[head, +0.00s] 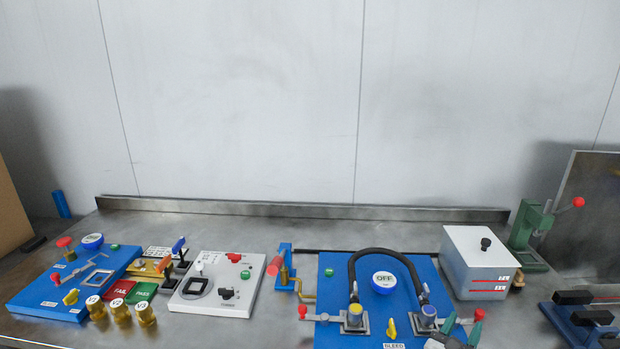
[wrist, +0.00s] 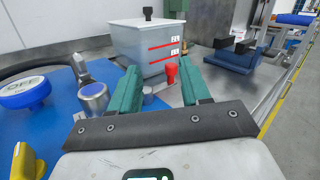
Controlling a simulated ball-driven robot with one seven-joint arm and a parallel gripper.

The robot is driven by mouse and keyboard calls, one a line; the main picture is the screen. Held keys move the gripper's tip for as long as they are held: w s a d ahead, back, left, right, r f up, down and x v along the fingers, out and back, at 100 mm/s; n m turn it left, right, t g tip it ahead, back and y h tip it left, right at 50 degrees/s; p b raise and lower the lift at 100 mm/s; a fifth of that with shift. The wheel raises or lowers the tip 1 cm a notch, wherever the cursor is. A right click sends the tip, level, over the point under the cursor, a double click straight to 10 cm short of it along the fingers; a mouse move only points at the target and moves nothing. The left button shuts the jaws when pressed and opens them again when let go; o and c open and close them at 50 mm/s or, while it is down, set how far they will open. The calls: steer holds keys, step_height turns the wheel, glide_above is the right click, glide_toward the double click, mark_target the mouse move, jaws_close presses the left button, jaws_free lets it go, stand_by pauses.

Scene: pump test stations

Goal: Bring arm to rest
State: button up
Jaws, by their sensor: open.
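My gripper (head: 461,331) shows at the bottom edge of the head view, at the front right of the blue pump panel (head: 337,290). In the wrist view, my gripper (wrist: 163,84) has its two green fingers apart, with nothing held between them. A red knob (wrist: 170,73) shows in the gap between the fingers, beyond the dark crossbar; I cannot tell whether a finger touches it. The rest of my arm is out of the head view.
A grey lidded box (head: 478,263) stands right of the panel, with a green lever press (head: 527,233) behind it. A black hose (head: 386,251) arches over the panel. A white panel (head: 216,283) and another blue panel (head: 75,280) lie left. The bench back is mostly clear.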

steer(key=a+r+n+t+y, duration=0.1)
steer(key=a+n+t+y, duration=0.1)
steer(key=n+y, duration=0.35)
steer(key=s+a+r+n+t+y, duration=0.1)
steer(key=a+n+t+y, duration=0.15)
steer(key=n, duration=0.55)
steer(key=a+r+n+t+y, duration=0.1)
steer(key=a+n+t+y, duration=0.1)
steer(key=n+y, duration=0.35)
steer(key=s+a+f+n+g+y, duration=0.45)
steer(key=s+f+n, duration=0.2)
steer(key=n, duration=0.65)
steer(key=s+f+n+g+h, duration=0.2)
steer(key=s+n+g, duration=0.3)
steer(key=s, duration=1.1)
steer(key=s+f+n+g+h, duration=0.2)
steer(key=s+f+n+g, duration=0.2)
steer(key=s+g, duration=0.5)
steer(key=s+n, duration=0.2)
steer(key=s, duration=0.5)
steer(key=shift+d+f, duration=0.25)
steer(key=shift+f, duration=0.1)
steer(key=shift+w, duration=0.1)
steer(key=shift+c, duration=0.3)
